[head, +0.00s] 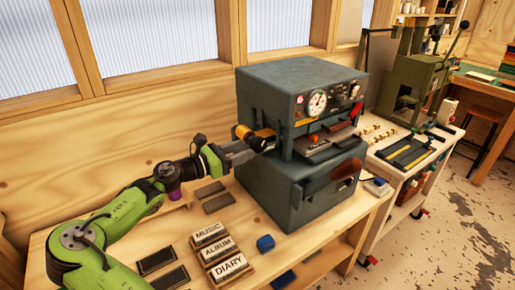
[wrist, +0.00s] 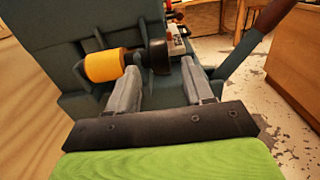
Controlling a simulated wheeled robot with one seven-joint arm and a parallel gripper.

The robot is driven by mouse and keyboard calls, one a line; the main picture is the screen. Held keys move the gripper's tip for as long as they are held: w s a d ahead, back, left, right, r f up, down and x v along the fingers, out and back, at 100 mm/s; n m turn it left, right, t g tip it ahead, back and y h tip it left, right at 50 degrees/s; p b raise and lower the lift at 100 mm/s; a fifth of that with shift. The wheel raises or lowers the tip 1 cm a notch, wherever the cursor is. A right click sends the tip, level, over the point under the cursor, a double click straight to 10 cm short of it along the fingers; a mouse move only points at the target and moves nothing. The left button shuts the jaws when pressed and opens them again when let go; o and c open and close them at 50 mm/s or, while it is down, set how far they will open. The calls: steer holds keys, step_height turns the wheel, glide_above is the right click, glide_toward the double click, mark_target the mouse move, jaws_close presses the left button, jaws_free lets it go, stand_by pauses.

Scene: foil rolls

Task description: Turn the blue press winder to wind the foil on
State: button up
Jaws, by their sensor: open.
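The blue-grey press (head: 300,95) stands on the wooden bench, with a dial and controls on its front. On its left side sits a yellow-orange foil roll (head: 262,133) with a black winder knob (head: 241,131) at its end. In the wrist view, the foil roll (wrist: 104,66) lies left of the black knob (wrist: 158,54). My gripper (wrist: 160,70) is open, its two fingers on either side of the knob in that view; whether they touch it I cannot tell. In the head view my gripper (head: 255,147) is beside the press, just below the roll.
Wooden type blocks reading MUSIC, ALBUM and DIARY (head: 228,267) lie on the bench in front, near dark plates (head: 157,261) and a small blue object (head: 265,243). A green press (head: 412,90) and a cart (head: 405,180) stand to the right. Wall and windows are behind.

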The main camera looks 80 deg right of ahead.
mark_target(251, 146)
steer(key=x, duration=0.6)
steer(key=shift+s+d+b, duration=0.1)
steer(key=shift+b, duration=0.25)
jaws_close()
steer(key=shift+r+p, duration=0.1)
steer(key=shift+p, duration=0.3)
